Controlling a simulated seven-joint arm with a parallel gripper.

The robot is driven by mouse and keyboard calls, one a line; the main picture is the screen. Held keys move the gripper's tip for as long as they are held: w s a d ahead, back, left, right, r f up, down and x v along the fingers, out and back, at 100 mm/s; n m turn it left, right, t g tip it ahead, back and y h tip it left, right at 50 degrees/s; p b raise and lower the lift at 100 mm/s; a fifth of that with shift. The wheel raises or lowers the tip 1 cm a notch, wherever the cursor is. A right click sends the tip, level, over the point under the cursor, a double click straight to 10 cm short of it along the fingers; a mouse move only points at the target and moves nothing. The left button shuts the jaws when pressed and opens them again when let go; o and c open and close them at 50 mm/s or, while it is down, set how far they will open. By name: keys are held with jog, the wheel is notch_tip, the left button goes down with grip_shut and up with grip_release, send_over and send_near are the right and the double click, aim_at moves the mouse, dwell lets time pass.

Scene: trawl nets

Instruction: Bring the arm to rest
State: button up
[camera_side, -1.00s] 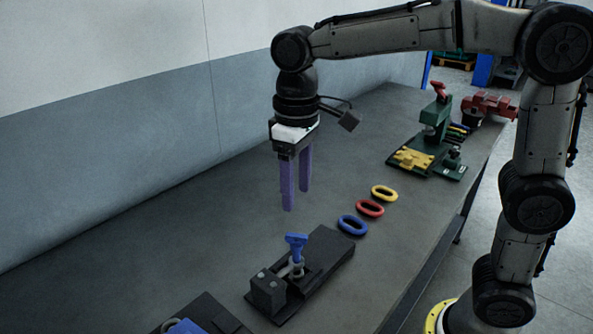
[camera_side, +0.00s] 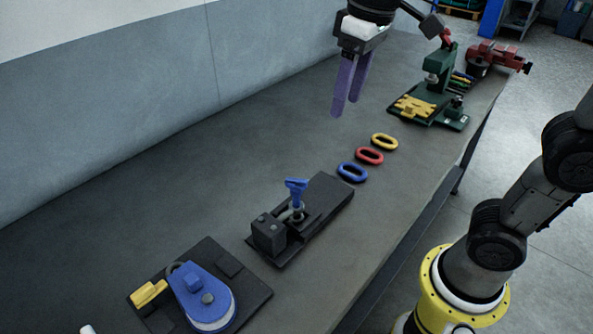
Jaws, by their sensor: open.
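My gripper (camera_side: 346,107) has two long purple fingers pointing down. It is open and empty, held above the dark grey table (camera_side: 180,205) in the upper middle of the side view. It is apart from every object. Below it and to the right lie three oval rings in a row: a blue ring (camera_side: 352,163), a red ring (camera_side: 369,147) and a yellow ring (camera_side: 384,133). The upper part of my arm is cut off by the top edge of the picture.
A black fixture (camera_side: 268,237) with a blue handle (camera_side: 295,188) stands mid-table. A dark plate (camera_side: 253,294) with a blue device (camera_side: 203,297) and yellow block (camera_side: 148,293) is front left. A green press (camera_side: 440,75) and red vise (camera_side: 497,55) stand at the back right. The left table is clear.

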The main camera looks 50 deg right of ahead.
jog(key=s+d+f+m+t, duration=0.1)
jog(key=s+d+f+t, duration=0.2)
jog(key=s+f, duration=0.7)
jog(key=shift+s+d+t, duration=0.4)
jog(key=shift+s+d, duration=0.45)
jog(key=shift+d, duration=0.2)
